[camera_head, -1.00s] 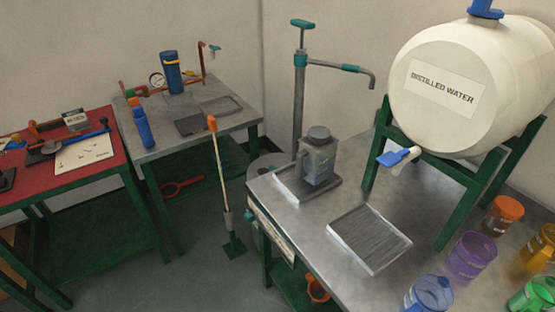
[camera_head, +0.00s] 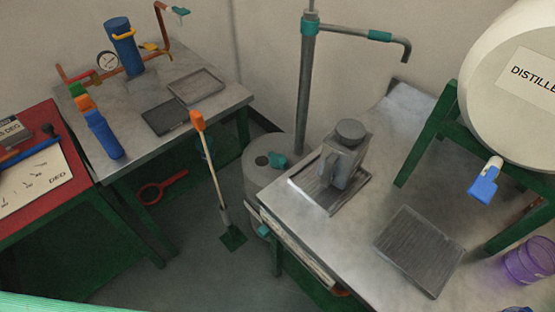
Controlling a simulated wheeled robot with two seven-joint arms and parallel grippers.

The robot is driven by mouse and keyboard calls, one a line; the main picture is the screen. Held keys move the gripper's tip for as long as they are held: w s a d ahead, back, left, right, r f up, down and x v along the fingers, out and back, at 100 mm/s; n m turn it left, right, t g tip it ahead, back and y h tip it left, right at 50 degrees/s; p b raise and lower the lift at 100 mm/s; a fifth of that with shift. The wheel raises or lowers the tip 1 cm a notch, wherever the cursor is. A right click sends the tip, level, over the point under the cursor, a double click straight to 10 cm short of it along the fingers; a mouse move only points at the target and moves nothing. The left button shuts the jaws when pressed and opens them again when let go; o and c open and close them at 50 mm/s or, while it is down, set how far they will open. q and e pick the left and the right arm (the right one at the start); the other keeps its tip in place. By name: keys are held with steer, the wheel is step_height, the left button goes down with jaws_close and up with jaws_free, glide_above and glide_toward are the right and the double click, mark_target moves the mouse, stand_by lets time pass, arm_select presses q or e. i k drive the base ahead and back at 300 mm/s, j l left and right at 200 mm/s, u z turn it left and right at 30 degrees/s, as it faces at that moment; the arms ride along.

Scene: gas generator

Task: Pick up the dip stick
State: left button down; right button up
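A thin pale stick with an orange handle (camera_head: 213,172), which looks like the dip stick, stands slightly tilted in a grey holder (camera_head: 224,217). The holder is on a small green foot (camera_head: 233,239) on the floor. The stick is in the gap between the left metal table and the right metal table, with its orange top level with the left table's front edge in the picture. Neither of my grippers shows in the head view.
A left metal table (camera_head: 205,112) holds a blue cylinder and a blue bottle. A right metal table (camera_head: 340,235) bears a grey can (camera_head: 345,155) and a ribbed tray. A grey drum (camera_head: 262,160) stands behind the stick. The floor (camera_head: 190,262) before the stick looks clear.

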mark_target(197, 118)
steer(key=i+j+z, duration=0.25)
steer(key=j, duration=0.35)
steer(key=j+z, duration=0.25)
steer(key=j, duration=0.35)
